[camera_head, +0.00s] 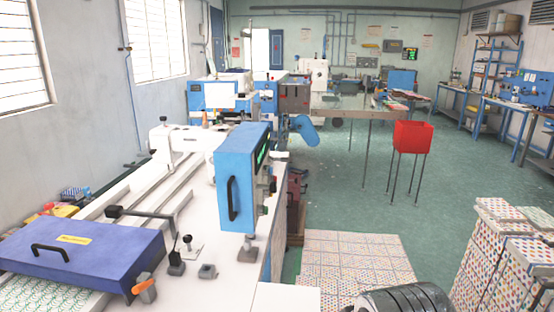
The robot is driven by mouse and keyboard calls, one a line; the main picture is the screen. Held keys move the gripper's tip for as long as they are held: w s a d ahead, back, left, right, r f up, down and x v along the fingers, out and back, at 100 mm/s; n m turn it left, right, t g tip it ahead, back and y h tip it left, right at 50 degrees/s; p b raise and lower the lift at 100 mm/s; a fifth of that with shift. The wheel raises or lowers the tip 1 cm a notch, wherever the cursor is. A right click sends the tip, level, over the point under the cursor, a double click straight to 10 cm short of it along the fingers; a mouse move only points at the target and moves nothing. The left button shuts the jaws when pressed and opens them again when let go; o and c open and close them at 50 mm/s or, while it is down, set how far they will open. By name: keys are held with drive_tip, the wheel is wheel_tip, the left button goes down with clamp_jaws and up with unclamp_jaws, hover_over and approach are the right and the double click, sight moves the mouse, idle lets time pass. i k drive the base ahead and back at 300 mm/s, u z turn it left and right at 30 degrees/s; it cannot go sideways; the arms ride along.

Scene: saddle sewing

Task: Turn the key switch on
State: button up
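I cannot pick out the key switch in this view. A blue control box (239,178) with a black handle stands on a post on the white machine (225,272), left of centre. Its right face is seen at a steep angle. A green-lit display (263,152) and several small controls (269,187) show there, too small to tell apart. I cannot tell whether a key switch is among them.
A blue-purple cover (85,250) with an orange knob (144,287) lies at the front left. Stacked patterned tiles (340,255) stand on the floor, with more stacks (505,245) at the right. A red bin (412,137) stands on thin legs. Green floor (345,205) is clear between.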

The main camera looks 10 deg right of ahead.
sight(269, 158)
drive_tip(key=k, duration=0.5)
drive_tip(key=z, duration=0.95)
drive_tip(key=i, duration=1.75)
